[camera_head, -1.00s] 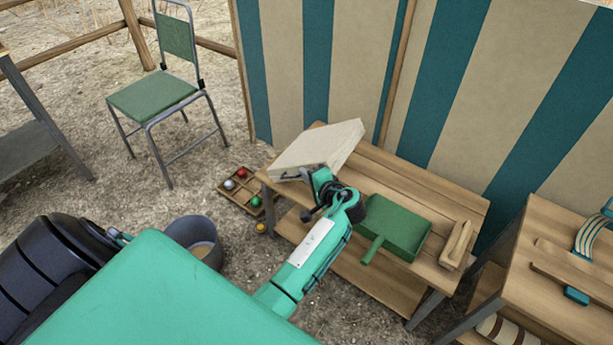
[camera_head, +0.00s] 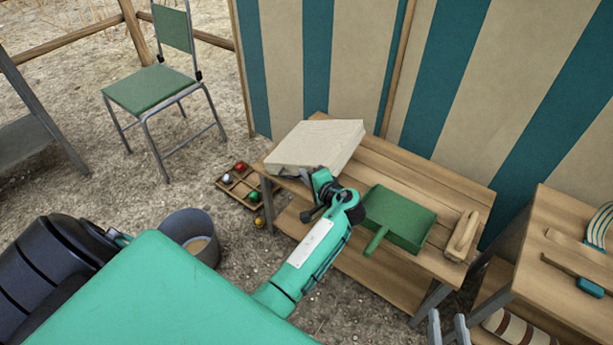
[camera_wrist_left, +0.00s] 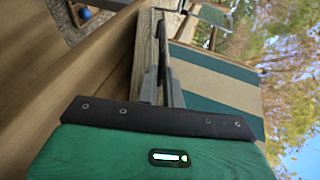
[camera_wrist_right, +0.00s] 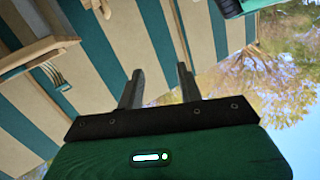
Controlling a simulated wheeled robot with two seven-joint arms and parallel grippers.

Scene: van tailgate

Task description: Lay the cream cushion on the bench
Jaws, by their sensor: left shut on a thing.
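The cream cushion (camera_head: 318,143) is at the left end of the wooden bench (camera_head: 385,160), nearly flat over its top. I cannot tell whether its whole underside touches the bench. My left gripper (camera_head: 305,174) is shut on the cushion's near edge; my arm partly hides the grip. In the left wrist view, the cushion (camera_wrist_left: 146,55) shows edge-on between the fingers (camera_wrist_left: 162,82). My right gripper (camera_wrist_right: 160,85) is open and empty, with the striped wall beyond it. Its grey fingertips (camera_head: 448,328) also show at the bottom of the head view.
A green dustpan (camera_head: 400,215) and a wooden brush (camera_head: 462,236) lie on the bench, right of the cushion. A divided tray with balls (camera_head: 240,184) and a grey bucket (camera_head: 190,232) stand on the ground. Another wooden table (camera_head: 560,240) is at right.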

